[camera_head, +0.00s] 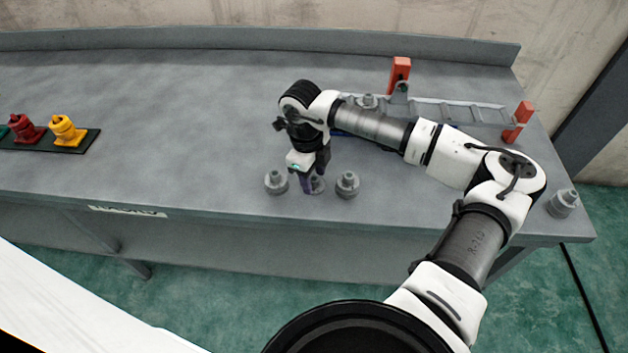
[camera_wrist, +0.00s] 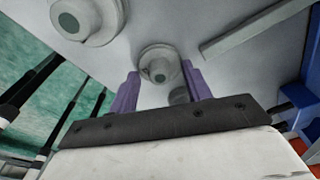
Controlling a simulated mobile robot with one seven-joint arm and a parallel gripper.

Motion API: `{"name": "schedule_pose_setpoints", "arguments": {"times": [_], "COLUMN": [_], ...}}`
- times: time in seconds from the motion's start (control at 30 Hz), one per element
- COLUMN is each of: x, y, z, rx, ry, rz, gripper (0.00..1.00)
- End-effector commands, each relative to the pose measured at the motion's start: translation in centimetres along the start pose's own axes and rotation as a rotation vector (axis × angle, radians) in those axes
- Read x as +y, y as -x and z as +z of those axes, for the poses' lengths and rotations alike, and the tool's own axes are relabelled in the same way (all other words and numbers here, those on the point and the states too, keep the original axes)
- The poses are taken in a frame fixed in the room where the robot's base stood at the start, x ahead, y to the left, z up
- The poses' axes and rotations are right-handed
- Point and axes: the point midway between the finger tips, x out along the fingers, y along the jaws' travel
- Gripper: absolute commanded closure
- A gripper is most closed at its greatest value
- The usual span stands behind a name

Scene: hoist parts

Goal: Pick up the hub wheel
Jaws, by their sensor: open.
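Several similar grey flanged hub parts stand on the bench; I cannot tell which one is named the hub wheel. Three are in a row near the front edge: a left one (camera_head: 276,182), a middle one (camera_head: 318,185) and a right one (camera_head: 347,184). My gripper (camera_head: 308,186) points down at the middle one, partly hiding it. In the wrist view, my open purple fingers (camera_wrist: 160,72) show a grey hub (camera_wrist: 158,62) in the gap between their tips; contact cannot be told. Another hub (camera_wrist: 88,18) is at the upper left there.
A grey hub (camera_head: 563,203) stands at the bench's right corner, another (camera_head: 367,102) behind my arm. A ladder-like grey frame (camera_head: 460,110) with orange end blocks (camera_head: 399,74) lies at the back right. A dark tray (camera_head: 90,138) with red and yellow parts is left. The bench's middle left is clear.

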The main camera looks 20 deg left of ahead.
Motion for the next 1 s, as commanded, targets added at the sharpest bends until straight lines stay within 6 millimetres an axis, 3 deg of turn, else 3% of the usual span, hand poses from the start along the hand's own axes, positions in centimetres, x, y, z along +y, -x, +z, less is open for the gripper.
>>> {"name": "schedule_pose_setpoints", "arguments": {"times": [0.07, 0.43, 0.77, 1.0], "x": [0.0, 0.0, -0.1, -0.1], "y": [0.0, 0.0, 0.2, 2.3], "z": [0.0, 0.0, 0.0, -0.3], "rx": [0.000, 0.000, 0.000, 0.000], "ry": [0.000, 0.000, 0.000, 0.000], "rz": [0.000, 0.000, -0.001, -0.004], "gripper": [0.51, 1.00, 1.00, 1.00]}}
